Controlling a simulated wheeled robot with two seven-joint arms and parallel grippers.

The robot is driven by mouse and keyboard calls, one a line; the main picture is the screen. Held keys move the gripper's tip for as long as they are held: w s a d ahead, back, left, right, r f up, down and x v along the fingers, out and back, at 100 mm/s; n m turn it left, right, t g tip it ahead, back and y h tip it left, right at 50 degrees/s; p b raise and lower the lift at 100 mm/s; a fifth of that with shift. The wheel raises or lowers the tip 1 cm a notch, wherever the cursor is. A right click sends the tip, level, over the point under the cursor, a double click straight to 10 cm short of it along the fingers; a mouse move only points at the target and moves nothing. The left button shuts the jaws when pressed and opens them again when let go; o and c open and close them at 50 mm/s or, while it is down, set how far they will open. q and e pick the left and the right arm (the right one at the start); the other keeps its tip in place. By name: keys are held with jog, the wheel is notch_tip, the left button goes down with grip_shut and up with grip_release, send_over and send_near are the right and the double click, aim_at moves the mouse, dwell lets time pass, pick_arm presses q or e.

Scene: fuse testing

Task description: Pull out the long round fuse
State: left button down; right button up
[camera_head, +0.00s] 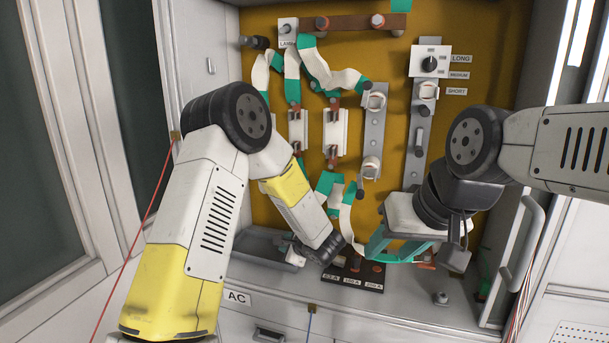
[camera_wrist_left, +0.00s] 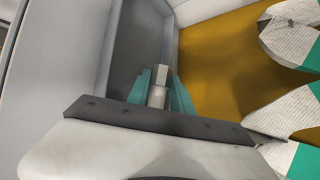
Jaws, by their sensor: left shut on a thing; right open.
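My left gripper (camera_wrist_left: 159,92) is shut on a pale cylindrical piece with an angular end (camera_wrist_left: 158,80), which looks like a fuse. In the left wrist view its teal fingers are on either side of the piece, over a grey tray (camera_wrist_left: 135,35). In the head view my left wrist hides most of this gripper beside the tray (camera_head: 240,248). My right gripper (camera_head: 403,256) is open, with teal fingers low in front of the panel's right side. A tall grey holder strip (camera_head: 411,165) with clips and a dark peg stands on the panel above it.
A second holder strip (camera_head: 374,140) and two white fuse blocks (camera_head: 335,146) are on the ochre panel. White-and-teal straps (camera_head: 340,78) hang across it. A black base with rating labels (camera_head: 345,279) sits on the ledge between my grippers. A selector knob (camera_head: 430,63) is at upper right.

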pick_arm(q)
jog(key=shift+s+a, duration=0.25)
jog(key=shift+s, duration=0.45)
jog(key=shift+s+a, duration=0.25)
jog(key=shift+s, duration=0.45)
